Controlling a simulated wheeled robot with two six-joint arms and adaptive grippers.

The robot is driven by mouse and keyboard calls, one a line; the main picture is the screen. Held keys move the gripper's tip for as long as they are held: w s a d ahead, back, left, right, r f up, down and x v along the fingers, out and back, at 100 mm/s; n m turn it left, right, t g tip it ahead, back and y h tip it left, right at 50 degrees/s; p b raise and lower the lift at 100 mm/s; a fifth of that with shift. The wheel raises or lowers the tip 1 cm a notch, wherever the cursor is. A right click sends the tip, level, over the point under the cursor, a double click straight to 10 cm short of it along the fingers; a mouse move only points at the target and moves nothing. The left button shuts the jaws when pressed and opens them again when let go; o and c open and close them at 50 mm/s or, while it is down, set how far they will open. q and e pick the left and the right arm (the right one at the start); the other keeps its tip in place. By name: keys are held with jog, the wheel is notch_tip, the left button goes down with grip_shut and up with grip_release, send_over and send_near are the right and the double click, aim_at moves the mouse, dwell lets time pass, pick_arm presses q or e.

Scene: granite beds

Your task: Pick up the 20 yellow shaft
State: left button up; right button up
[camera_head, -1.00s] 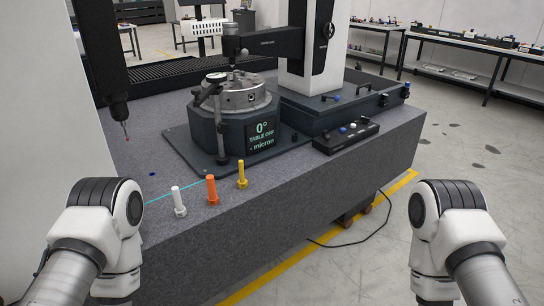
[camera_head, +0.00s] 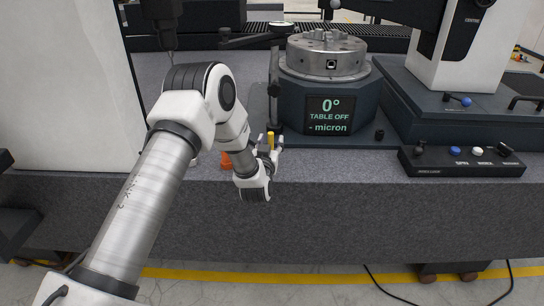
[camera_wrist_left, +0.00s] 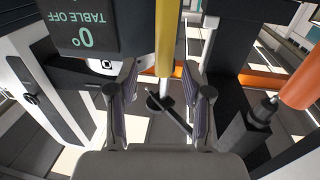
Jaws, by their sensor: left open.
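In the left wrist view, the yellow shaft (camera_wrist_left: 165,38) comes down from the top, in line with the gap between the two open fingers (camera_wrist_left: 161,88). I cannot tell whether either finger touches it. The orange shaft (camera_head: 226,160) stands just left, partly hidden by my left arm; it also shows in the left wrist view (camera_wrist_left: 300,88). The white shaft is not clearly visible.
The granite bed (camera_head: 340,205) carries the turntable (camera_head: 326,55) with its display (camera_head: 330,115) behind the yellow shaft. A control box (camera_head: 462,161) lies to the right.

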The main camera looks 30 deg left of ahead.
aim_at(269, 138)
pick_arm(q)
jog(key=x, duration=0.3)
jog(key=shift+s+a, duration=0.15)
jog(key=shift+a, duration=0.15)
jog(key=shift+w+d+f, duration=0.1)
jog(key=shift+w, duration=0.25)
jog(key=shift+s, duration=0.1)
grip_shut()
